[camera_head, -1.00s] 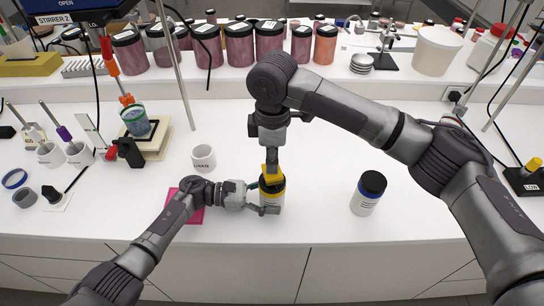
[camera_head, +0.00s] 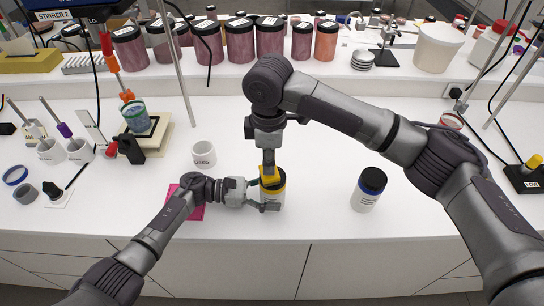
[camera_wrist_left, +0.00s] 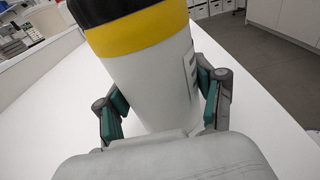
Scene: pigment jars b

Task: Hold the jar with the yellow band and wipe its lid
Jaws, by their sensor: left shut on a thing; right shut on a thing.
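The white jar with the yellow band (camera_head: 274,193) stands upright near the front of the bench. My left gripper (camera_head: 266,201) is shut on it from the left. In the left wrist view the jar's white body (camera_wrist_left: 152,85), yellow band and black lid edge show, with a finger on either side. My right gripper (camera_head: 269,166) comes down from above, shut on a small yellow sponge-like pad (camera_head: 269,179). The pad is at the jar's lid and hides most of it. Whether it presses on the lid is hard to tell.
A second jar with a black lid (camera_head: 370,188) stands to the right. A white mug (camera_head: 204,155) stands behind my left gripper, and a magenta mat (camera_head: 192,209) lies under it. The bench between is clear.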

